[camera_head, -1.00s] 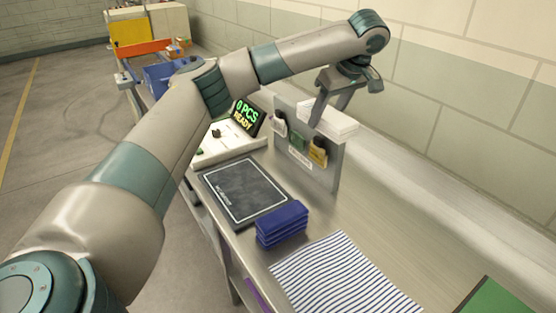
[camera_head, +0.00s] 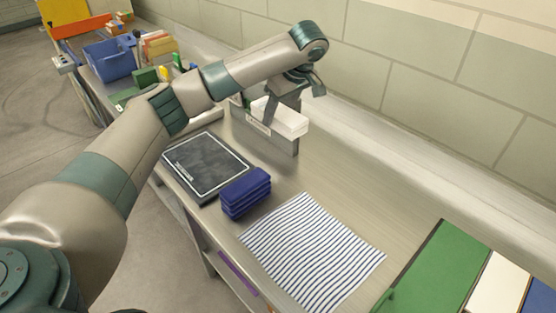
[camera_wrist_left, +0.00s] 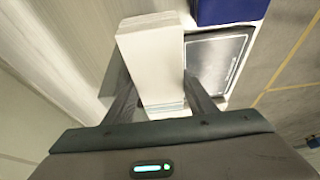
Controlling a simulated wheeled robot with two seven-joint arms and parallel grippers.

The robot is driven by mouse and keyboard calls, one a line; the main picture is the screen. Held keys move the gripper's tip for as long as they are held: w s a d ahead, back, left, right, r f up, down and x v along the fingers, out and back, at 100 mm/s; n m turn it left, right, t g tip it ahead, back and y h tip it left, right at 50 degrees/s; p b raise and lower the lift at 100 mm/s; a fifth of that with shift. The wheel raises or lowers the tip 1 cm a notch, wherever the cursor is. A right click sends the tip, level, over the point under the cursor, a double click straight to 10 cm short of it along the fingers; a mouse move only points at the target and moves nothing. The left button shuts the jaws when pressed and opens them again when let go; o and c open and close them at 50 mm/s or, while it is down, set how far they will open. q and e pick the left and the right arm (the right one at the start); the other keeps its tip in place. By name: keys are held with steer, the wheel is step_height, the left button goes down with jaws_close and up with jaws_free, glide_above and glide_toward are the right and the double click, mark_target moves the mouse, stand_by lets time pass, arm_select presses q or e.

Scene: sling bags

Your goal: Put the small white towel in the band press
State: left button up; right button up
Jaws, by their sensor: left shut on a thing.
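A small white towel (camera_head: 282,117), folded into a flat block, is held in my left gripper (camera_head: 275,108), in front of the wall. In the left wrist view the towel (camera_wrist_left: 152,55) sits between the two fingers (camera_wrist_left: 160,100). In the head view it overlaps the grey upright panel (camera_head: 275,140), and I cannot tell its exact gap from it. I cannot make out which thing is the band press; a green-topped piece (camera_head: 442,270) stands at the right of the table. My right gripper is not in view.
A dark board with a white outline (camera_head: 200,165) and a navy folded stack (camera_head: 245,192) lie left of a striped cloth (camera_head: 312,250). A blue bin (camera_head: 108,60) stands far left. The steel table (camera_head: 390,210) is bare behind the cloth and along the wall.

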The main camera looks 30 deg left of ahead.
arm_select(q)
step_height(320, 180, down, 13)
steer(key=shift+r, duration=0.1)
steer(key=shift+f, duration=0.4)
steer(key=shift+f, duration=0.15)
step_height(320, 180, down, 4)
steer(key=shift+r+p, duration=0.25)
steer(key=shift+p, duration=0.3)
steer(key=shift+f, duration=0.2)
